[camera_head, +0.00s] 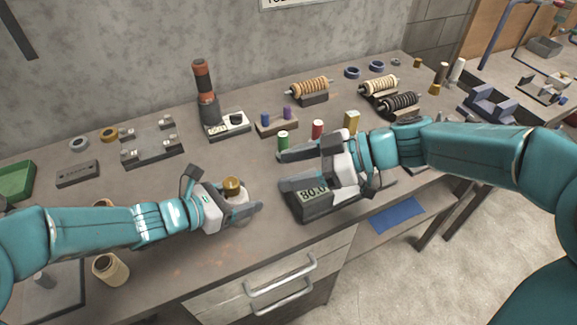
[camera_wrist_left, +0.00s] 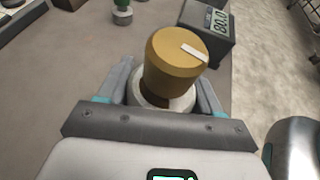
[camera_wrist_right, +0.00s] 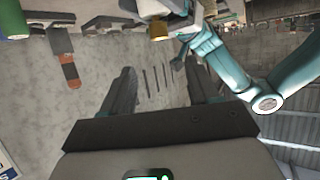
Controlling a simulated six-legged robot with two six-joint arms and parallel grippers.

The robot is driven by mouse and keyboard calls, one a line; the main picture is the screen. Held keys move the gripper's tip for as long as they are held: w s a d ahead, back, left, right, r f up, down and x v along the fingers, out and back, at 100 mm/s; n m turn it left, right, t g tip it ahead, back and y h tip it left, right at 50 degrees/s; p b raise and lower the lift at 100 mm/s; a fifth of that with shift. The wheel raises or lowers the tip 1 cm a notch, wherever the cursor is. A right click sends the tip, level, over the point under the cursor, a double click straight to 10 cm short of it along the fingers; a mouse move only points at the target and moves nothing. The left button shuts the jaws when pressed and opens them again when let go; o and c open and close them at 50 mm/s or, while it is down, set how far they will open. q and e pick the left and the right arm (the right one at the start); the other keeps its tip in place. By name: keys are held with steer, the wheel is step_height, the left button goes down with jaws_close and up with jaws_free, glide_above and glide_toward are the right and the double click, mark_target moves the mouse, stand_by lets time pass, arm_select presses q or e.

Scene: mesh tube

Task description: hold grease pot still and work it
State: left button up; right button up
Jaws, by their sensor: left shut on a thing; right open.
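The grease pot (camera_head: 232,185) is a small pale pot with a gold cap, upright near the front edge of the bench. The left wrist view shows its cap (camera_wrist_left: 175,62) with a white mark on top. My left gripper (camera_head: 238,201) is shut on the pot, one finger on each side of its pale lower body. My right gripper (camera_head: 287,170) is open and empty, to the right of the pot with its fingers pointing left. The gold cap also shows in the right wrist view (camera_wrist_right: 159,30), near the top, apart from my right fingers. The pot's base is hidden.
A dark box with a digital display (camera_head: 312,193) stands just below my right gripper. A cream spool (camera_head: 110,268) is near my left arm. Bare bench lies behind the pot.

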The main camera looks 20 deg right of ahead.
mark_target(235, 180)
step_height(235, 180, up, 5)
steer(key=n+g+y, duration=0.1)
steer(key=n+g, duration=0.3)
steer(key=w+f+n+g, duration=0.2)
steer(key=w+f+g, duration=0.1)
steer(key=w+f, duration=0.3)
steer(key=shift+h, duration=0.3)
steer(key=x, duration=1.1)
steer(key=shift+w+a+r, duration=0.2)
steer(key=shift+a, duration=0.05)
steer(key=c, duration=1)
steer(key=shift+c, duration=0.2)
